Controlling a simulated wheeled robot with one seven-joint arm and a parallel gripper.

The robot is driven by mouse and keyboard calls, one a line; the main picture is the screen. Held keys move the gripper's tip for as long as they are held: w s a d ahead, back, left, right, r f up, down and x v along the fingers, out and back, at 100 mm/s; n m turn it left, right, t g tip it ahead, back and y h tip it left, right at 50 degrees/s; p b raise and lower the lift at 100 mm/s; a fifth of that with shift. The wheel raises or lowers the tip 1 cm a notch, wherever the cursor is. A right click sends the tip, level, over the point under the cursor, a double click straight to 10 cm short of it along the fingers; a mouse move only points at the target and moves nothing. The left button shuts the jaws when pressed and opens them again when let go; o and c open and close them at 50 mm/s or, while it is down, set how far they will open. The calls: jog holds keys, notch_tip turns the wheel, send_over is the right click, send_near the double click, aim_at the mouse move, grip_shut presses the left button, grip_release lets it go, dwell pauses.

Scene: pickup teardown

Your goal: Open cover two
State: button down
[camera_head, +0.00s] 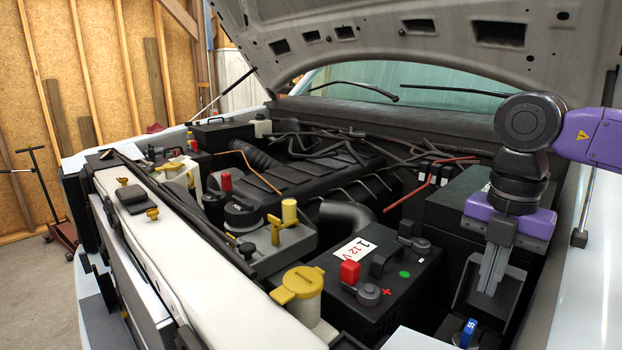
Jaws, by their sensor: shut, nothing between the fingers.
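My gripper (488,288) points straight down at the right side of the engine bay, its grey fingers shut and empty. It is in front of a dark open-fronted housing or bracket (515,290) beside a black box (445,222). A black battery (405,285) marked "1" and "12V" stands to the gripper's left, with a red terminal cap (349,271) and a dark terminal clamp (368,294) on top. Another dark battery-like box (221,133) stands at the far left of the bay. I cannot read a label that tells which part is cover two.
The raised hood (420,40) hangs above my arm. A blue-topped part (467,332) stands below the gripper. A yellow reservoir cap (302,281) is at front centre. Hoses and a red cable (430,180) cross the bay. The right fender (590,270) is close to my arm.

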jog(key=shift+w+d+r, duration=0.1)
jog(key=shift+w+d, duration=0.65)
notch_tip(320, 180, up, 7)
jog(key=s+a+p, duration=0.2)
jog(key=p, duration=0.1)
dwell(0.5)
jog(key=shift+s, duration=0.15)
